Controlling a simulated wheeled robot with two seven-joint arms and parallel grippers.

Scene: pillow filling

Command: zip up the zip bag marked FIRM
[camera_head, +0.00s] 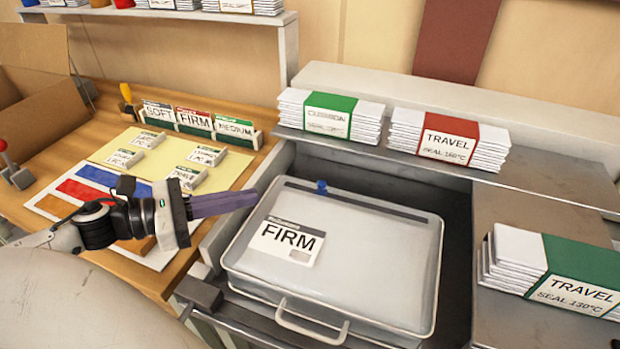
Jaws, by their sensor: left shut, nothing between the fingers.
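The zip bag (375,270) marked FIRM lies flat in a recess in the grey bench, its white FIRM label (288,241) at its upper left. A dark zip strip (375,207) runs along its far edge. A small blue slider (321,187) sits towards the left end of this strip. A handle loop shows at the bag's near edge. My left gripper (254,197) comes in from the left, shut and empty. Its fingers point right, just left of the bag's upper left corner and apart from the slider. My right gripper is not in view.
A CUSHION stack (331,115) and a TRAVEL stack (448,138) stand on the ledge behind the bag. Another TRAVEL stack (555,272) lies at right. SOFT, FIRM and MEDIUM cards (198,122) stand in a holder on the wooden table, near an open cardboard box (42,105).

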